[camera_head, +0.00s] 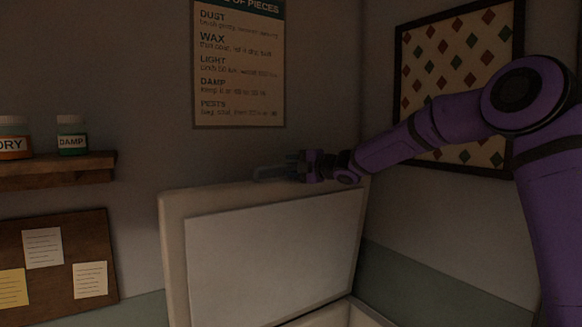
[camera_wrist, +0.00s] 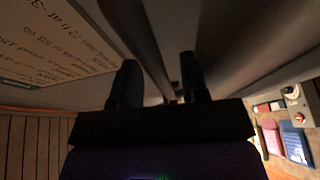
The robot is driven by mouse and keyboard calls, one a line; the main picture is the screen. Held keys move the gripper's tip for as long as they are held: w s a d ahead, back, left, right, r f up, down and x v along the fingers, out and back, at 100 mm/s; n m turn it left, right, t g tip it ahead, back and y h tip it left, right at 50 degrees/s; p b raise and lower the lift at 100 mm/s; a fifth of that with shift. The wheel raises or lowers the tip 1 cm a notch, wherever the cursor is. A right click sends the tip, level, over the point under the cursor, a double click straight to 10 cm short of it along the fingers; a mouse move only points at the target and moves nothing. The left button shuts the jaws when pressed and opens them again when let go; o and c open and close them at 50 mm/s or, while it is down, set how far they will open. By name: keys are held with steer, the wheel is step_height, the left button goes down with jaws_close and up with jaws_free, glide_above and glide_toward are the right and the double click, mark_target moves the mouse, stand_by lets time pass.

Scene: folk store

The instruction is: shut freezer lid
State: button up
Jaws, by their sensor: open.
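The freezer lid (camera_head: 270,250) stands raised, close to upright, showing its pale inner panel. Part of the freezer body's rim (camera_head: 345,314) shows below it at the bottom edge of the picture. A pale handle-like bar (camera_head: 268,173) shows at the lid's top edge. My gripper (camera_head: 297,169) is at that top edge, just right of the bar's visible part. In the wrist view my gripper (camera_wrist: 160,78) is open, with a dark edge or bar running between its fingers. Whether the fingers touch it, I cannot tell.
A wooden shelf (camera_head: 60,172) with jars is on the left wall, above a corkboard (camera_head: 50,260) with notes. A printed poster (camera_head: 238,65) hangs behind the lid. A framed diamond-pattern panel (camera_head: 455,75) hangs on the right wall behind my arm.

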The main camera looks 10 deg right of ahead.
steer(key=shift+w+a, duration=0.3)
jaws_close()
